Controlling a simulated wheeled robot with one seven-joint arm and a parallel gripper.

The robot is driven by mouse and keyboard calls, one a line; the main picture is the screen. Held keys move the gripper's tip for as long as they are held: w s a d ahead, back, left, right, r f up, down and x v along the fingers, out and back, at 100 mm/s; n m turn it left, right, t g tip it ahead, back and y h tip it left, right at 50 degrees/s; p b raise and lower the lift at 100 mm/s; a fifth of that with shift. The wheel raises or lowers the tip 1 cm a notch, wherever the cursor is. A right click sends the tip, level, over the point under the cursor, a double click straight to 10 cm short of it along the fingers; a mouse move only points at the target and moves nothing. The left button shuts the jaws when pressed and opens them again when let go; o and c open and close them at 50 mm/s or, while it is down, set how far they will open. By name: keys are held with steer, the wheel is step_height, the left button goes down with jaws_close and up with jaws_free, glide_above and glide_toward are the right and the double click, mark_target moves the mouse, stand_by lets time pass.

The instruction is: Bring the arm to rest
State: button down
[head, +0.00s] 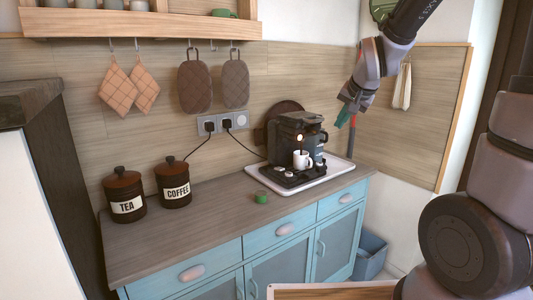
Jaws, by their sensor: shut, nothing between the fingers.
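My arm comes down from the top right of the head view. My gripper (346,112) hangs in the air at its end, tilted down and left, above and right of the coffee machine (298,135). Its fingers look small here and are shut, with nothing held. It is apart from the machine, the wall and the counter.
The counter (225,222) bears tea (125,206) and coffee (177,192) jars, a small green object (261,198) and a white tray (340,170) under the machine with a white mug (302,160). A shelf (150,24) juts out above. A blue-grey bin (370,258) stands right of the cabinet.

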steer(key=s+d+r+n, duration=0.1)
steer(key=s+r, duration=0.3)
steer(key=s, duration=0.6)
steer(key=s+d+r+n, duration=0.1)
steer(key=s+r, duration=0.4)
steer(key=s, duration=0.5)
steer(key=shift+s+d+g, duration=0.3)
steer(key=shift+s+d, duration=0.05)
steer(key=shift+d, duration=0.3)
